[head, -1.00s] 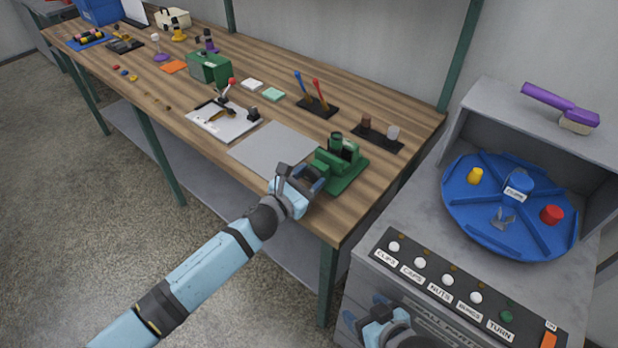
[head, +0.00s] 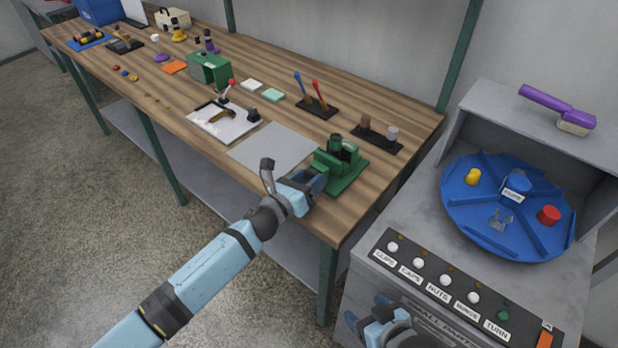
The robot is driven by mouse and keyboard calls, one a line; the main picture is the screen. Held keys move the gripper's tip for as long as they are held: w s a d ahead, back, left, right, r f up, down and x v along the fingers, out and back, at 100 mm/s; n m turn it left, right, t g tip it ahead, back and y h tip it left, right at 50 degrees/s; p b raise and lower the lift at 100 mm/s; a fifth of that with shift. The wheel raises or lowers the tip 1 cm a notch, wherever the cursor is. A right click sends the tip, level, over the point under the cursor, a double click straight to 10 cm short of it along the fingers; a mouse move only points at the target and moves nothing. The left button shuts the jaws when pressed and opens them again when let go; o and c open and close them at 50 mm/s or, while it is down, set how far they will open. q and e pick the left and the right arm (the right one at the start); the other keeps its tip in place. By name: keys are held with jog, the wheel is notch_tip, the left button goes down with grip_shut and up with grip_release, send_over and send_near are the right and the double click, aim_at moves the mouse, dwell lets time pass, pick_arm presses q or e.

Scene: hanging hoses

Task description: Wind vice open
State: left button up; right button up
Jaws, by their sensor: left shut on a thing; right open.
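The green vice (head: 342,162) is mounted near the bench's front right corner. My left gripper (head: 314,180) is at the vice's front left side, shut on what seems to be the vice handle, which the fingers mostly hide. A dark grey bar with a knob end (head: 267,166) stands up beside the gripper's wrist. The gap between the vice jaws is too small to make out. My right gripper (head: 378,318) is open, low in front of the parts machine, and apart from the vice.
The parts machine with its blue turntable (head: 473,213) and button panel (head: 440,284) stands to the right. A grey mat (head: 270,146) lies left of the vice. A clipboard (head: 222,122), a green box (head: 209,68) and a screwdriver rack (head: 318,107) are farther back.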

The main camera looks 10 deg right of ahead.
pick_arm(q)
jog(key=shift+n, duration=0.6)
jog(key=o, duration=0.9)
jog(key=shift+a, duration=0.1)
jog(key=v, duration=1.3)
jog(key=shift+s+a, duration=0.25)
